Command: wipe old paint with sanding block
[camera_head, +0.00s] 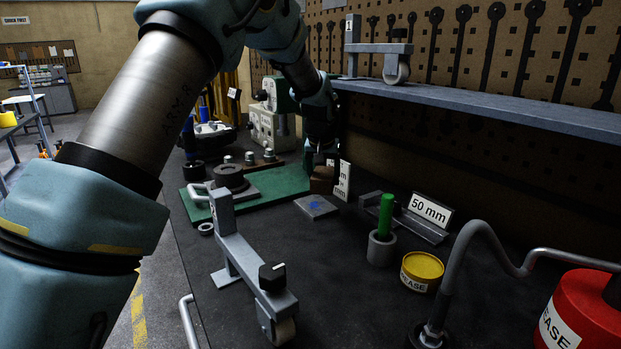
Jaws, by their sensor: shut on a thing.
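My gripper (323,163) points down over the dark bench, right of the green mat. It is shut on a brown block (321,183), which looks like the sanding block. Its fingers are dark and partly lost against the background. A flat grey plate (330,212) lies on the bench just in front of the block, and a small patch of blue paint (313,205) shows on its top. The block is behind the plate in the picture, apart from the paint patch. I cannot tell whether the block touches the bench.
A green mat (292,185) with metal parts lies left. A grey trolley jack frame (240,258) stands in front. A green rod stands in a grey cup (381,248), near a yellow grease tin (422,269) and a 50 mm sign (430,211). A grey shelf (480,105) overhangs the back.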

